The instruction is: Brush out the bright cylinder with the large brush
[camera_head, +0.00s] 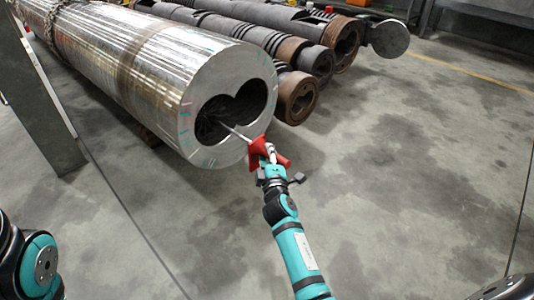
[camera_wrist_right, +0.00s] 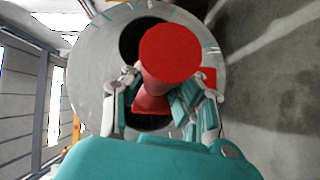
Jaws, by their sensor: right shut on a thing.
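The bright cylinder (camera_head: 130,60) is a large silver barrel lying on its side, its end face with a twin bore turned toward me. In the right wrist view its end face (camera_wrist_right: 90,75) is straight ahead. My right gripper (camera_head: 268,165) is shut on the red handle of the large brush (camera_head: 262,148), just outside the bore. The brush's thin rod (camera_head: 234,132) runs into the dark bore, where the brush head is hard to make out. In the right wrist view the red handle (camera_wrist_right: 172,55) sits between the fingers. My left gripper is not visible; only part of that arm shows at lower left.
Several darker, rusty barrels (camera_head: 298,97) lie beside the bright one to its right. A grey post (camera_head: 45,110) stands at the left. The concrete floor (camera_head: 410,190) at the right is clear.

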